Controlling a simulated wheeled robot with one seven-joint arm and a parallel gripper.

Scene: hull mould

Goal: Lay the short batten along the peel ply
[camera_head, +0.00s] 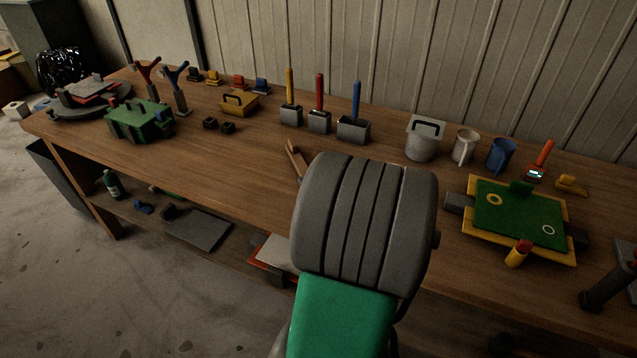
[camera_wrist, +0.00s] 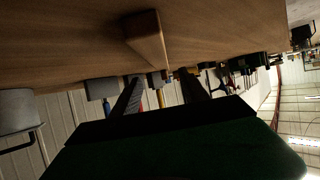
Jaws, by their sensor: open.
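A light wooden strip, which looks like the short batten (camera_head: 295,159), lies on the bench left of my arm, its near end partly hidden. In the wrist view a wooden bar (camera_wrist: 147,36), probably the same batten, lies on the bench beyond my fingers and apart from them. My gripper (camera_wrist: 161,90) is open, with two dark fingers spread and nothing between them. In the head view my grey arm hides it. The peel ply is not clearly identifiable; a green sheet on a yellow-edged board (camera_head: 521,213) at the right may be it.
Three handled blocks (camera_head: 319,121) stand behind the batten. A lidded grey pot (camera_head: 422,140) and two mugs (camera_head: 465,147) stand at the back right. A green toolbox-like object (camera_head: 140,121) is at the left. The bench (camera_head: 215,160) left of the batten is clear.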

